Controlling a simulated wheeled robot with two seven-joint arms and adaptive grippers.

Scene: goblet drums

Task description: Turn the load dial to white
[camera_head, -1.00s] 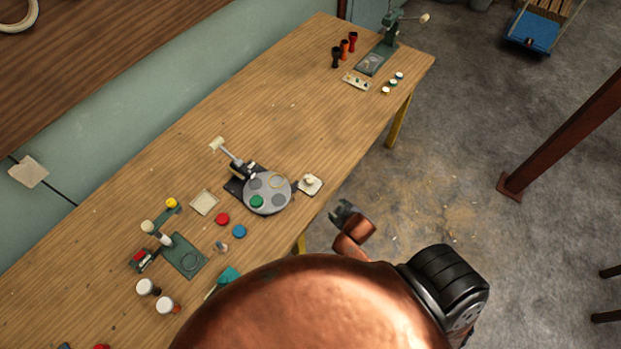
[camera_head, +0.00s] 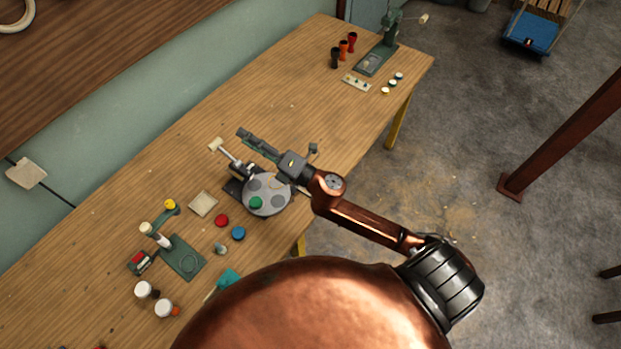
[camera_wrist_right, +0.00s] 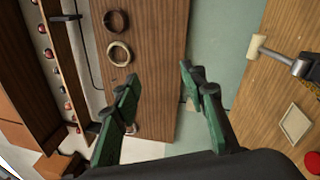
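A round grey plate (camera_head: 277,206) with several round spots, one of them green (camera_head: 256,202), sits on a dark base on the wooden table. I cannot tell for sure which part is the load dial. The small white block with a pale knob at the plate's right is mostly hidden behind my right arm. My right gripper (camera_head: 258,142) is above the table, just beyond the plate and near the pale-headed lever (camera_head: 216,145). In the right wrist view its green fingers (camera_wrist_right: 160,78) are spread apart with nothing between them. My left gripper is not in view.
A green press (camera_head: 183,258), a beige square (camera_head: 203,203), a red disc (camera_head: 221,220), a blue disc (camera_head: 238,233) and white-topped jars (camera_head: 144,289) stand in front. Small goblets (camera_head: 344,49) and another press (camera_head: 378,58) stand at the far end.

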